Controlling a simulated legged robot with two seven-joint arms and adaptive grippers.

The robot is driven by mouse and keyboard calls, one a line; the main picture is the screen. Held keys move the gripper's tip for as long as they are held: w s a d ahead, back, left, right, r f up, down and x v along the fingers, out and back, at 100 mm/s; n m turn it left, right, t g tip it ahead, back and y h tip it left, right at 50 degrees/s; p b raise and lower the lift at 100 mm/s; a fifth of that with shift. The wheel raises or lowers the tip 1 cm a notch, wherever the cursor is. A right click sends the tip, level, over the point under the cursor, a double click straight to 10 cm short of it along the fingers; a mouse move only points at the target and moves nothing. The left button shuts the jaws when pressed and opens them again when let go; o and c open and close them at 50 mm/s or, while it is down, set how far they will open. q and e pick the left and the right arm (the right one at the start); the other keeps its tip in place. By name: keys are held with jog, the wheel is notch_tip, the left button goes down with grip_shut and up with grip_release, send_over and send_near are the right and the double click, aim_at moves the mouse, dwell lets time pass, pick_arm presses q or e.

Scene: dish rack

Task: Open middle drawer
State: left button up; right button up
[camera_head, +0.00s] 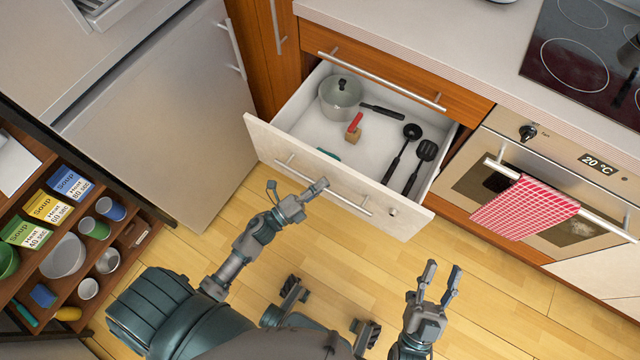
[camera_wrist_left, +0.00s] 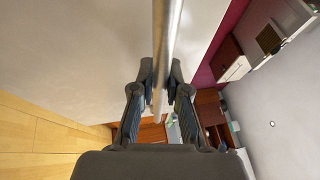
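The middle drawer (camera_head: 262,140) stands pulled well out below a closed wooden upper drawer, its white inside showing. Its front carries a long metal handle (camera_head: 347,202). My left gripper (camera_head: 318,188) is at this handle, near its middle. In the left wrist view the handle bar (camera_wrist_left: 170,25) runs between the two fingertips of my left gripper (camera_wrist_left: 162,75), which appear closed against it on both sides. My right gripper (camera_head: 442,275) is open and empty above the floor, to the right and in front of the drawer.
The drawer holds a lidded pot (camera_head: 340,92), a red-handled item (camera_head: 354,128), a black ladle (camera_head: 403,150) and a black spatula (camera_head: 425,155). An oven (camera_head: 530,165) with a checked towel (camera_head: 525,210) stands right. A fridge (camera_head: 165,110) and a shelf of goods stand left. Wooden floor is clear.

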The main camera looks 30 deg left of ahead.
pick_arm(q)
jog(key=o, duration=0.4)
jog(key=shift+d+f, duration=0.1)
jog(key=shift+f, duration=0.25)
jog(key=shift+r, duration=0.1)
jog(key=shift+r, duration=0.1)
jog(key=v, duration=1.2)
